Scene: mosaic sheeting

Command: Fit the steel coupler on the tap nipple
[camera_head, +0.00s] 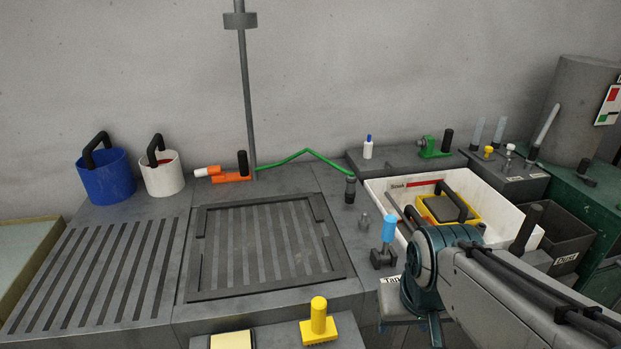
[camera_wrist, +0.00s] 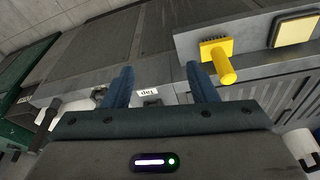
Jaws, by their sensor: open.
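A dark grey cylinder, which looks like the steel coupler (camera_head: 350,189), stands upright on the bench at the right end of the green hose (camera_head: 318,153). The tap (camera_head: 383,257), a dark body with a blue handle (camera_head: 388,229), stands at the bench's front right, near the "Tap" label (camera_head: 393,280). A small grey stub (camera_head: 364,222) is just behind the tap; I cannot tell whether it is the nipple. In the wrist view my gripper (camera_wrist: 157,70) is open and empty, its blue fingers either side of the "Tap" label (camera_wrist: 149,92).
A white tub (camera_head: 388,181) with a yellow-topped block stands behind my arm. A yellow-handled brush (camera_head: 319,318) and a yellow pad (camera_head: 231,341) lie at the front. Blue (camera_head: 106,178) and white (camera_head: 163,176) buckets stand left. The slatted tray (camera_head: 265,247) is empty.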

